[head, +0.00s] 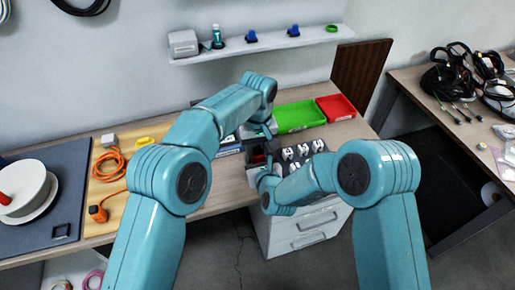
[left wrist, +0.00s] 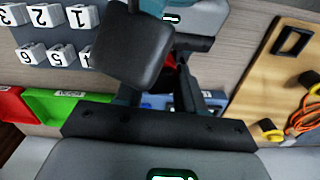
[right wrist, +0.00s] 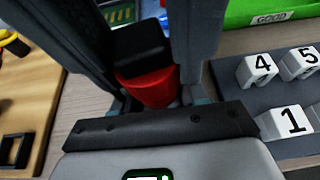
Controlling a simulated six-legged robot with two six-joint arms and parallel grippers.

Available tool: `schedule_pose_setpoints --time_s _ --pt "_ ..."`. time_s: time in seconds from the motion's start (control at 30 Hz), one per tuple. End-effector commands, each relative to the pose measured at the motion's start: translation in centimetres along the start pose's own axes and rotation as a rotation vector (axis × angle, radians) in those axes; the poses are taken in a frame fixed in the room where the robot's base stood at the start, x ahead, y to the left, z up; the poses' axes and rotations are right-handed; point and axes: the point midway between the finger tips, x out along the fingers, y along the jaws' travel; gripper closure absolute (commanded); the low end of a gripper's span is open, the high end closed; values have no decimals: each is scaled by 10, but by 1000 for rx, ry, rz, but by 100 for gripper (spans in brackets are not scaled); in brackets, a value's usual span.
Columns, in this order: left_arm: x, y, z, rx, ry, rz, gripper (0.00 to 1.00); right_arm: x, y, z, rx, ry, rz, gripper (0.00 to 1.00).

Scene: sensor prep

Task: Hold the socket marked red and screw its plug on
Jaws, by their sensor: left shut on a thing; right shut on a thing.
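A red cylindrical part (right wrist: 150,88) sits between the fingers of my right gripper (right wrist: 142,30) in the right wrist view. A black block (right wrist: 140,50) is right against its upper end. A dark rounded block (left wrist: 133,45) fills much of the left wrist view in front of my left gripper (left wrist: 165,75), with a bit of red behind it. In the head view my left gripper (head: 258,133) is just above my right gripper (head: 266,172), both shut around these parts. I cannot tell which part is socket or plug, nor how far they are engaged.
Several white numbered blocks (right wrist: 258,70) stand on a grey mat to the right. A green tray (head: 298,116) marked GOOD and a red tray (head: 336,107) lie behind. An orange cable (head: 108,163) is on the wooden board at left. A shelf (head: 265,45) hangs above.

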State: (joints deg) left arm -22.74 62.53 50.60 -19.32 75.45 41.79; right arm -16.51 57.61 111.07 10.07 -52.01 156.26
Motion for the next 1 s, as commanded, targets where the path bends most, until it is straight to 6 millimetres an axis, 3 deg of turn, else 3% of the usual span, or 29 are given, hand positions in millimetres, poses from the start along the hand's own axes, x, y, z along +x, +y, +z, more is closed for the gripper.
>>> schedule_pose_setpoints --time_s 0.17,0.43,0.47,0.5,0.53,0.8,1.0 --pt "0 0 0 183 0 0 98 0 0 0 0 -1 0 100" --pt "0 0 0 197 -1 0 98 0 0 0 0 -1 0 100" --pt "0 0 0 197 -1 0 52 0 0 0 0 -1 0 100" --pt "0 0 0 197 -1 0 39 0 0 0 0 -1 0 100" --pt "0 0 0 197 -1 0 36 0 0 0 0 -1 0 100" --pt "-1 0 0 195 0 0 36 0 0 0 0 -1 0 100" --pt "-26 1 0 195 3 2 36 0 0 0 0 -1 0 100"
